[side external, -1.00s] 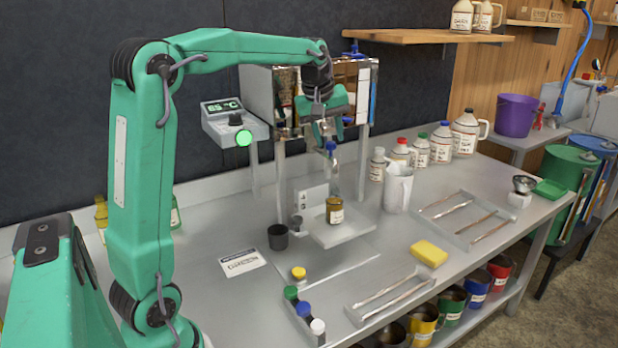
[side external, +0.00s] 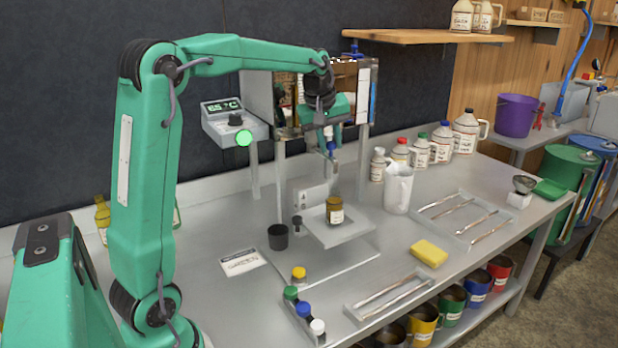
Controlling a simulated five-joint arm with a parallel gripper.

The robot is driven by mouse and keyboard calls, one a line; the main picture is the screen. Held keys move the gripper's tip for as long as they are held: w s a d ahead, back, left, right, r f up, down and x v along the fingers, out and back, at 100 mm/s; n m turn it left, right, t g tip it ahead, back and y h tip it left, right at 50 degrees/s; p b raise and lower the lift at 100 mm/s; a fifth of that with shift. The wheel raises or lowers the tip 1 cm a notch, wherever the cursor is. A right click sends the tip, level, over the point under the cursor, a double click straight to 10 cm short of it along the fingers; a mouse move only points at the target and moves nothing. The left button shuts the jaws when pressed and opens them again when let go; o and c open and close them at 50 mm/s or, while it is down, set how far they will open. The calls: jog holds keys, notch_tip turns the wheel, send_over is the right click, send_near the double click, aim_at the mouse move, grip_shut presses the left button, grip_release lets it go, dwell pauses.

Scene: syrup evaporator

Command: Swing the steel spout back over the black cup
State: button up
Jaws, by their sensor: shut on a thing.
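The black cup (side external: 278,236) stands upright on the bench, left of the weighing platform (side external: 352,238). A small labelled jar with dark amber contents (side external: 335,212) stands on that platform. The steel spout (side external: 334,165) with its blue top hangs below the steel evaporator tank (side external: 346,92), above the jar and to the right of the cup. My gripper (side external: 328,142) is at the spout's upper part and shut on it. The arm hides part of the tank and the exact contact.
Several coloured caps (side external: 303,309) stand at the front. A tray of metal tools (side external: 386,296), a yellow sponge (side external: 429,253) and a white jug (side external: 398,188) lie to the right. A temperature box (side external: 236,125) stands left of the tank.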

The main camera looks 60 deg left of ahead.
jog(key=shift+s, duration=0.1)
jog(key=shift+s+a, duration=0.15)
jog(key=shift+s, duration=0.9)
jog(key=shift+s, duration=0.15)
jog(key=shift+s+a, duration=0.35)
jog(key=shift+s, duration=0.4)
dwell(0.4)
jog(key=shift+s+a, duration=0.1)
jog(key=shift+s, duration=0.05)
jog(key=shift+s+a, duration=0.5)
jog(key=shift+s, duration=0.25)
